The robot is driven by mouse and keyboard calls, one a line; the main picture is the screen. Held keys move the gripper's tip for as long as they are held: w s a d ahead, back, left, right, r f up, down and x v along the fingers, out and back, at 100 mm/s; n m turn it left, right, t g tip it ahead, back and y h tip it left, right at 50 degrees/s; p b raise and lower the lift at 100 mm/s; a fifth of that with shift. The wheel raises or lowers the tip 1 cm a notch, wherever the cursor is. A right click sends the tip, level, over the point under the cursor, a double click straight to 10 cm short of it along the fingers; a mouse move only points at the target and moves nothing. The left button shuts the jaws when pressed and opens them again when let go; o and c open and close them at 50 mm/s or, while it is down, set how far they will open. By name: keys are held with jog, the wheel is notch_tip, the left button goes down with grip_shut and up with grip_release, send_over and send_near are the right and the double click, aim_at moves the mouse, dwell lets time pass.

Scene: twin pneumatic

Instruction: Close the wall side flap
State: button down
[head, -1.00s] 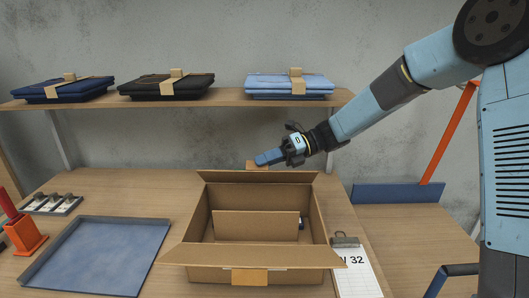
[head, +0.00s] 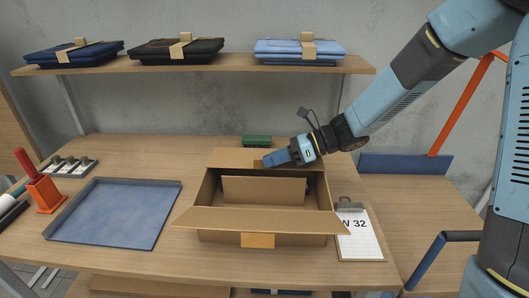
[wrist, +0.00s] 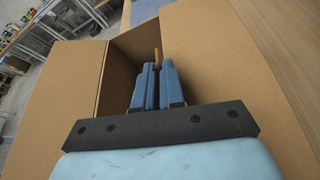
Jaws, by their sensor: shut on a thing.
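An open cardboard box (head: 220,238) stands on the table. Its wall side flap (head: 232,156) is at the back rim and stands open, its broad face showing. In the wrist view the large cardboard panel on the right (wrist: 215,70) appears to be this flap. My gripper (head: 268,160) reaches in from the right, low over the flap. In the wrist view its blue fingers (wrist: 154,82) are closed together, with a thin brown tab (wrist: 157,54) at their tips. The fingers partly hide the flap's right part.
The front flap (head: 255,221) leans outward. An upright cardboard panel (head: 262,190) shows inside the box. A blue tray (head: 115,212) lies left, a clipboard (head: 358,238) right. A green object (head: 257,141) stands behind the box. A shelf (head: 225,66) with folded clothes runs above.

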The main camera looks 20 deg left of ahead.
jog(key=shift+s+f, duration=0.15)
jog(key=shift+f, duration=0.5)
jog(key=c, duration=1.3)
grip_release()
jog(key=shift+d, duration=0.1)
jog(key=v, duration=1.4)
